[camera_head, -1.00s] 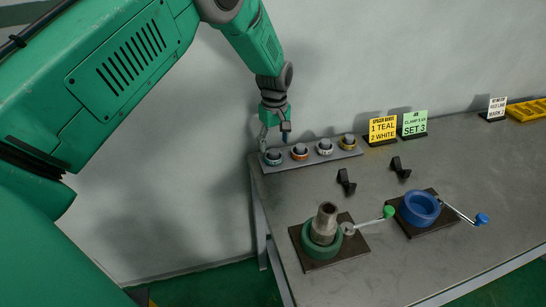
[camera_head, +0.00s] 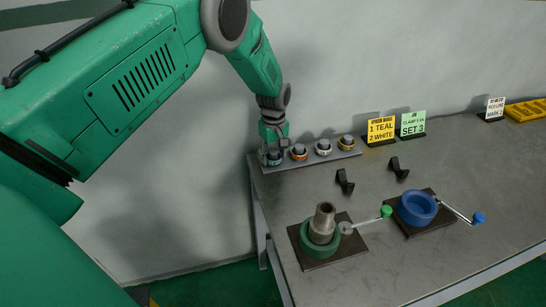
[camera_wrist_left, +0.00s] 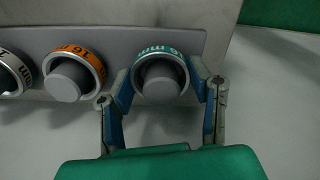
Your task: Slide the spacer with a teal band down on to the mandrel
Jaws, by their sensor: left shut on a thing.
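The teal-banded spacer (camera_head: 274,158) sits around a grey peg at the left end of a rack. The mandrel, an upright grey-brown stepped cylinder (camera_head: 323,222), stands bare inside a green round vise (camera_head: 321,247) on a dark plate. My right gripper is not in view.
The grey rack (camera_head: 311,158) also carries an orange-banded spacer (camera_head: 299,152), a white one (camera_head: 323,147) and a yellow one (camera_head: 346,142). A yellow sign (camera_head: 381,129) reads "1 TEAL 2 WHITE". A blue vise (camera_head: 418,207), crank handles and two black brackets (camera_head: 345,181) stand on the table.

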